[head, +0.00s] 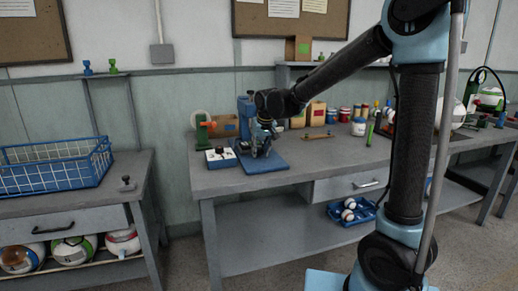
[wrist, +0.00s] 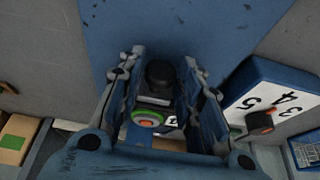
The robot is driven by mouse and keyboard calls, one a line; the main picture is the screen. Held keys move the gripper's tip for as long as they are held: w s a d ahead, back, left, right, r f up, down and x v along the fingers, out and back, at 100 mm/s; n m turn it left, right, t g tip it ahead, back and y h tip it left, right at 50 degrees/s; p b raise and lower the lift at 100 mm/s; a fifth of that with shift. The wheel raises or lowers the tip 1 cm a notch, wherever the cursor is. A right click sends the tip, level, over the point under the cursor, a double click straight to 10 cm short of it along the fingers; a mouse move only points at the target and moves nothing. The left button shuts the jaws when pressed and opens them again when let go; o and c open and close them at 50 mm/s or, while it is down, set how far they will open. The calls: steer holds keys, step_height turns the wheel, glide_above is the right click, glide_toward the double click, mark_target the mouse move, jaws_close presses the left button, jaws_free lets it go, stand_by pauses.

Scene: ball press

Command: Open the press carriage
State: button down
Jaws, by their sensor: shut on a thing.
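The blue press (head: 246,110) stands on its blue base plate (head: 268,167) at the left of the long workbench. My gripper (head: 262,150) is down at the press, just above the plate, and hides much of it. In the wrist view my gripper (wrist: 160,68) has one finger on each side of a black knob (wrist: 160,75) and is shut on it. The base plate (wrist: 165,25) shows beyond the fingertips. Which part of the press the knob belongs to, and how far the carriage stands open, I cannot tell.
A blue box with a numbered white face (wrist: 268,97) sits close beside my gripper; it also shows in the head view (head: 220,158). A green stand (head: 203,132) is behind it. Jars and cartons (head: 316,114) stand behind right. The bench front is clear.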

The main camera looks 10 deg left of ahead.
steer(key=s+d, duration=0.1)
steer(key=s, duration=0.1)
steer(key=s+d, duration=0.2)
steer(key=s, duration=0.1)
steer(key=s+d, duration=0.2)
steer(key=s, duration=0.1)
steer(key=shift+s+d, duration=0.15)
steer(key=shift+d, duration=0.05)
steer(key=c, duration=1.3)
jaws_free()
steer(key=shift+s+r, duration=0.1)
steer(key=v, duration=1.1)
steer(key=shift+d+r, duration=0.1)
steer(key=shift+r, duration=0.25)
steer(key=shift+d, duration=0.1)
